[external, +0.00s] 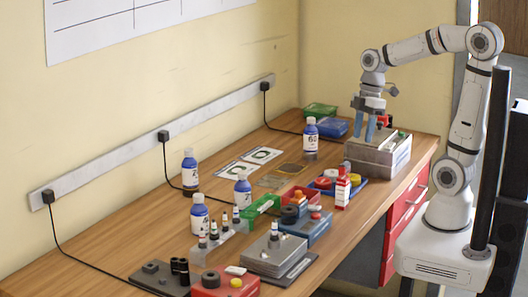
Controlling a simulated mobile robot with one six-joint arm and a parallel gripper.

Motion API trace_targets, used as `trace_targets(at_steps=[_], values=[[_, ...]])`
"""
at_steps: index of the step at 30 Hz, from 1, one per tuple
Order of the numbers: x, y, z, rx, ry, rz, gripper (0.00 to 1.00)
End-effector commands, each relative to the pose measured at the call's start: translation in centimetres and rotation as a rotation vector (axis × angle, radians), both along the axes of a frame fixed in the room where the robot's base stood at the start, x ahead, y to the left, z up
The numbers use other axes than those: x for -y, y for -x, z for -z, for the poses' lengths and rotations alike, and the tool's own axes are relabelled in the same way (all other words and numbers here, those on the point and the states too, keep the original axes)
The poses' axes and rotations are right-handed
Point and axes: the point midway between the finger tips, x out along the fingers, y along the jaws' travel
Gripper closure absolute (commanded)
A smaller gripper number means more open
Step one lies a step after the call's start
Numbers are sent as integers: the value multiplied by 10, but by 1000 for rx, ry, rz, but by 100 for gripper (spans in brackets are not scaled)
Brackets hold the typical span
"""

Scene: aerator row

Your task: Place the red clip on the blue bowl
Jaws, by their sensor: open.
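My gripper (364,134) points down with its two blue fingers apart, over the grey metal box (372,163) at the right end of the bench. I see nothing held between the fingers. A small red piece (382,119) shows just behind the fingers, partly hidden; I cannot tell whether it is the red clip. No clear bowl shape shows. A blue container (334,128) lies behind the gripper to the left, and a shallow blue tray (353,190) with red and yellow pieces sits in front of the metal box.
A green box (320,110) stands at the back. Blue-and-white bottles, such as one (310,137) left of the metal box, stand upright. A red-and-white bottle (342,190) stands by the tray. Cables hang from the wall rail (165,136). The bench's front-left is crowded.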

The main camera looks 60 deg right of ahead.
Motion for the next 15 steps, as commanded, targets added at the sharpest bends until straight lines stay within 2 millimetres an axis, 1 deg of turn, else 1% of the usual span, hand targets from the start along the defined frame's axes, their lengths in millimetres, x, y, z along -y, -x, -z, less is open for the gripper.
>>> trace_targets(at_steps=[1,3,9,12,15], values=[[-1,8,2,-4,22,91,59],[-1,16,5,-10,48,240,59],[2,38,13,9,87,653,59],[4,45,16,28,85,816,59],[5,50,19,42,77,929,59]])
